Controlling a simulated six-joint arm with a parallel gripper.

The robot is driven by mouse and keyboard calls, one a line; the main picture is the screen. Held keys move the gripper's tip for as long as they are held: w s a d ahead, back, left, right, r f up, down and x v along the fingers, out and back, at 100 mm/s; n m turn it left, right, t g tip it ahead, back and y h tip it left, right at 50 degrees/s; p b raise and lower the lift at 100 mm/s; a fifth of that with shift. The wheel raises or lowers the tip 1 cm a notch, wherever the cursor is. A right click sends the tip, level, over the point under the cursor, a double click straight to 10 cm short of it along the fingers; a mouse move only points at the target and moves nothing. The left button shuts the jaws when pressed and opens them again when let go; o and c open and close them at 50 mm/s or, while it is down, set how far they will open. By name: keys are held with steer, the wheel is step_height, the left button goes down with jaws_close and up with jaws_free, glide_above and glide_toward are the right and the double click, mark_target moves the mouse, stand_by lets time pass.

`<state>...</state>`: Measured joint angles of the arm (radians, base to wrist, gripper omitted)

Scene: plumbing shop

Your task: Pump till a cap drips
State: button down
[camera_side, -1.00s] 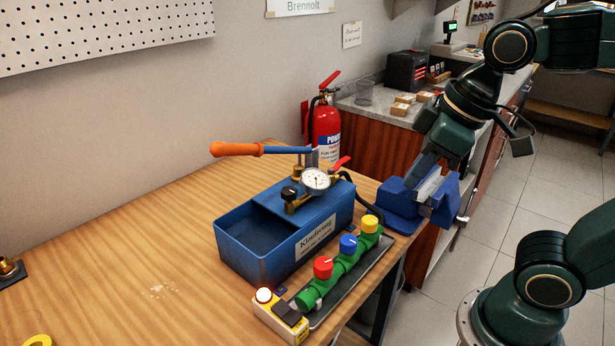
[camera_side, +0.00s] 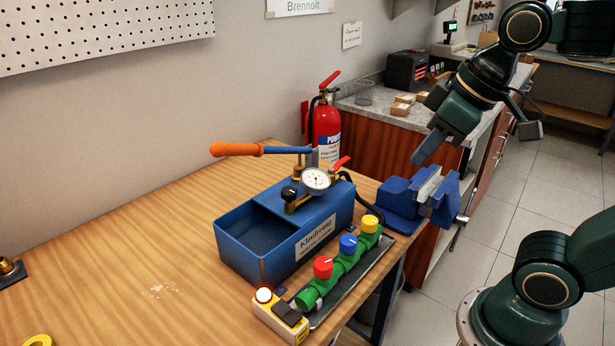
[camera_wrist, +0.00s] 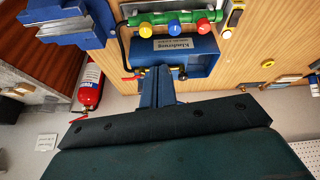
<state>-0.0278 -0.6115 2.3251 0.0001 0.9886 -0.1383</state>
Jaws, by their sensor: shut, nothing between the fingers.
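The blue test pump (camera_side: 262,262) stands on the bench, with a round gauge (camera_side: 315,180) and a lever with an orange handle (camera_side: 238,149) pointing left, roughly level. Beside it a green pipe (camera_side: 344,264) carries a red cap (camera_side: 323,267), a blue cap (camera_side: 348,243) and a yellow cap (camera_side: 370,223). I see no drip on any cap. My gripper (camera_side: 417,162) is shut and empty, in the air above and behind the vise, right of the pump. In the wrist view my gripper's fingers (camera_wrist: 158,75) cover part of the pump (camera_wrist: 196,47).
A blue vise (camera_side: 412,203) sits at the bench's right corner. A yellow box with a glowing lamp (camera_side: 264,295) stands at the front edge. A red fire extinguisher (camera_side: 326,128) is behind the bench. The bench (camera_side: 130,230) is mostly clear left of the pump.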

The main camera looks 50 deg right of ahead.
steer(key=w+a+r+n+g, duration=0.1)
steer(key=w+a+r+n, duration=0.1)
steer(key=w+r+n, duration=0.5)
steer(key=w+a+n+g, duration=0.1)
steer(key=w+a+n, duration=0.1)
steer(key=w, duration=0.5)
steer(key=w+a+n+g, duration=0.1)
steer(key=w+a+n, duration=0.2)
steer(key=w+a, duration=0.2)
steer(key=w+a+f+n+g, duration=0.1)
steer(key=w+a+n, duration=0.2)
steer(key=w, duration=0.6)
steer(key=shift+w+a+g, duration=0.25)
steer(key=shift+g, duration=0.15)
steer(key=shift+w+a+f+n, duration=0.25)
steer(key=shift+w+a+n, duration=0.05)
steer(key=shift+n, duration=0.2)
steer(key=shift+f, duration=0.25)
steer(key=shift+f, duration=2)
